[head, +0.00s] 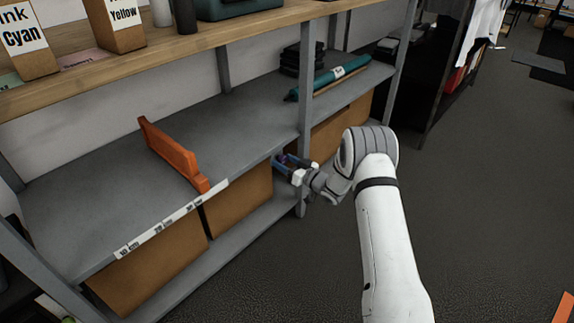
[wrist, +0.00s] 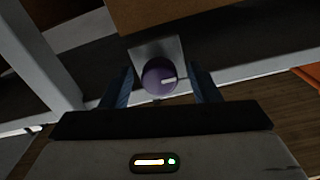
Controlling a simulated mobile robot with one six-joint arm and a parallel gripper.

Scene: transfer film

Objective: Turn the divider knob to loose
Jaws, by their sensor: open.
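The divider knob (wrist: 158,77) is round and purple with a white pointer mark, seen in the wrist view on a pale square plate (wrist: 172,48). The mark points to the right in that view. My gripper (wrist: 160,88) is open, with one blue finger on each side of the knob. I cannot tell whether the fingers touch it. In the head view my gripper (head: 293,163) is at the shelf post, and the knob there is small and mostly hidden by the fingers.
An orange divider (head: 172,155) stands on the grey shelf (head: 95,185). Cardboard boxes (head: 240,198) fill the level below. A teal roll (head: 335,75) lies on the shelf past the post (head: 306,110).

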